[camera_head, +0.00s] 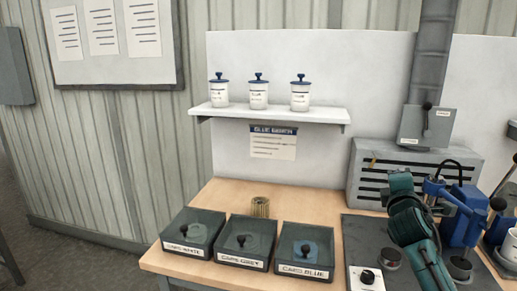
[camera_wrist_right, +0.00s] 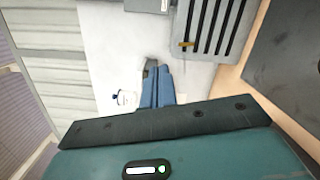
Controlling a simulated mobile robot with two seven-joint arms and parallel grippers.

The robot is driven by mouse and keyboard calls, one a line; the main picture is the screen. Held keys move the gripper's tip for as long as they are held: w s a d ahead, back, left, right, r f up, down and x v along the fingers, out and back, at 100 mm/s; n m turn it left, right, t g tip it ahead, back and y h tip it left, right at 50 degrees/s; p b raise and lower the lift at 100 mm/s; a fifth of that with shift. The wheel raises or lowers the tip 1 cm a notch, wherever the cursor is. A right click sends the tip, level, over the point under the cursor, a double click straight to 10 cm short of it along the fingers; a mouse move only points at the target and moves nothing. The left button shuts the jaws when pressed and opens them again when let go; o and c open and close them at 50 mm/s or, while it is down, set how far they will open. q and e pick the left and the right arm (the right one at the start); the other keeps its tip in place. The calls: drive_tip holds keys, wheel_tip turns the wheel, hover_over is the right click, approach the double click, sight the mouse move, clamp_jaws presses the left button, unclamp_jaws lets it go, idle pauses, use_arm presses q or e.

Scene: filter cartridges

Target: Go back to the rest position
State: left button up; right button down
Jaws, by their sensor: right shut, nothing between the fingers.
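My right arm (camera_head: 410,220), teal and dark, comes up from the lower right in the head view, in front of the bench's right part. Its fingertips are hard to make out there. In the right wrist view my right gripper (camera_wrist_right: 157,86) shows its blue fingers shut together with nothing between them. It is pointed toward the white back panel. My left gripper and left arm are not in the head view.
Three jars sit on the shelf (camera_head: 270,113). A vented grey box (camera_head: 375,185) and blue press (camera_head: 463,220) stand right.

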drive_tip(key=s+a+f+m+g+y, duration=0.15)
drive_tip(key=s+a+f, duration=0.25)
drive_tip(key=f, duration=0.4)
drive_tip(key=s+a+f+m+g+y, duration=0.1)
drive_tip(key=s+a+f+m+y, duration=0.2)
drive_tip(key=f, duration=0.5)
drive_tip(key=s+a+f+g+y, duration=0.1)
drive_tip(key=s+a+f+y, duration=0.1)
drive_tip(key=s+a+f, duration=0.35)
drive_tip(key=s+a+f+m+g+y, duration=0.1)
drive_tip(key=s+a+f+m, duration=0.1)
drive_tip(key=s, duration=0.5)
drive_tip(key=s+a+f+m+g+y, duration=0.1)
drive_tip(key=s+a+f+m, duration=0.1)
drive_tip(key=s+f+m, duration=0.2)
drive_tip(key=s+a+f+m+g+y, duration=0.1)
drive_tip(key=s+a+f+m, duration=0.2)
drive_tip(key=s+f, duration=0.4)
drive_tip(key=s, duration=0.4)
drive_tip(key=shift+s+f+m+y, duration=0.25)
drive_tip(key=shift+m+y, duration=0.1)
